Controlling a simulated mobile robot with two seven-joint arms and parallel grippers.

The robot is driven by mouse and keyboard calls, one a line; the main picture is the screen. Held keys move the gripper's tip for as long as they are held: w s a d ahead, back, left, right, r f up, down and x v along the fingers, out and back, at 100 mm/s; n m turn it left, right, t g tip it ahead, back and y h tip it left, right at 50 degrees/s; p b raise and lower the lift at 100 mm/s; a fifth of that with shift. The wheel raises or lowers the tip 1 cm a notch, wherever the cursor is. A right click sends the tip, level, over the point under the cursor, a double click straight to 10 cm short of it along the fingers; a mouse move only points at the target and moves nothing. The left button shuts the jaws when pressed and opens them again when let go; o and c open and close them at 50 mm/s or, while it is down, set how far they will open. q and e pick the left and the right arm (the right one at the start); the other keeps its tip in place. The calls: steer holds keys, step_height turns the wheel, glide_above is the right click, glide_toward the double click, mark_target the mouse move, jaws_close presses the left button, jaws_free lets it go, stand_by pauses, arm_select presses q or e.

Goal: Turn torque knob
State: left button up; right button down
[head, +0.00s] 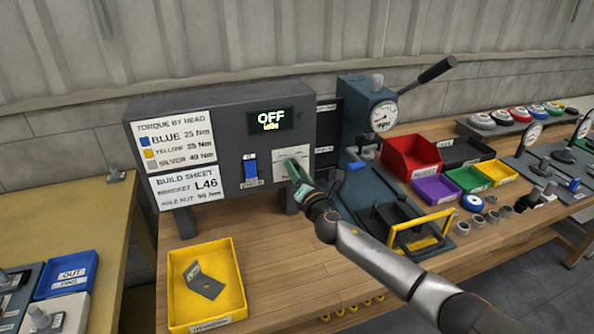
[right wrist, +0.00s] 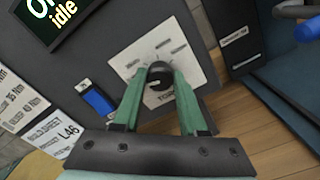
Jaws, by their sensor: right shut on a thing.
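The torque knob (right wrist: 158,76) is a dark round knob on a white dial plate (right wrist: 179,40) with marks around it, on the front of a dark grey control box (head: 222,130). My right gripper (right wrist: 160,80) is shut on the knob, with its green fingers on either side of it. In the head view my right gripper (head: 296,172) reaches the same plate and hides the knob. A blue switch (head: 250,169) sits left of the plate. My left gripper is not in view.
A yellow tray (head: 238,262) with a grey bracket (head: 204,282) stands in front of the box. A press with a gauge (head: 383,116) stands to the right, near red, purple, green and yellow bins.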

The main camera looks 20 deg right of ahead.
steer(key=shift+c, duration=2.2)
jaws_free()
steer(key=shift+s, duration=0.1)
steer(key=s, duration=1.2)
steer(key=shift+s+d+p, duration=0.15)
steer(key=shift+d+p, duration=0.05)
steer(key=shift+p, duration=0.25)
